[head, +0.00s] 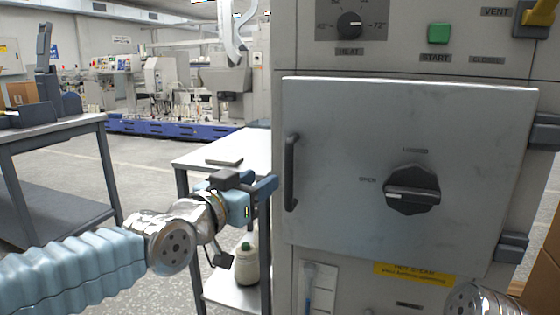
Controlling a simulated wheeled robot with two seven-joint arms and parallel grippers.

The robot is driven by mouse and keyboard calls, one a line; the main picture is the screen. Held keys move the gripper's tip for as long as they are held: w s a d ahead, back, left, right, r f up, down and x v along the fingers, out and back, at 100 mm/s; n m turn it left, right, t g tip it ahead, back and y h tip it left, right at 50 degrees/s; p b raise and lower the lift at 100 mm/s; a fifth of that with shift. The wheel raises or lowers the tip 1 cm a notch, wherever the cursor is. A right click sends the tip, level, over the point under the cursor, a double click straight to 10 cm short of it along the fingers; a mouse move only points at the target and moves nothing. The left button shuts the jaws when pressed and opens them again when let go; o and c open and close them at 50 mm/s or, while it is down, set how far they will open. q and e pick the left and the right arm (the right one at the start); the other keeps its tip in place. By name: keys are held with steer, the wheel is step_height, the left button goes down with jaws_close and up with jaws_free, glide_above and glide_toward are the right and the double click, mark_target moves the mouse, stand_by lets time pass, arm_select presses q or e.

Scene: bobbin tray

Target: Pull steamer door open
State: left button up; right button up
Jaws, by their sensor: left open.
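The steamer door (340,130) is a large grey panel on the front of a tall grey cabinet. It looks shut or nearly so. A dark vertical bar handle (291,172) is on its left side. A black rotary knob (412,190) sits right of the door's middle; its white mark points left towards the label OPEN, with LOCKED above. My left gripper (264,187), with dark blue fingers, is open and empty just left of the handle, apart from it as far as I can tell. My right gripper is out of view; only part of that arm shows at bottom right.
Above the door are a heat dial (350,25) and a green start button (438,34). Hinges (512,247) are on the door's right. A pale side table (200,152) stands left of the cabinet, with a bottle (247,266) on its lower shelf.

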mark_target(287, 164)
arm_select(q)
steer(key=p+x, duration=0.3)
steer(key=x, duration=0.8)
steer(key=shift+w+d+f+p, duration=0.1)
steer(key=shift+w+d+p, duration=0.05)
steer(key=shift+w+p, duration=0.15)
steer(key=shift+w+d, duration=0.2)
steer(key=shift+w, duration=0.1)
steer(key=shift+c, duration=0.4)
jaws_close()
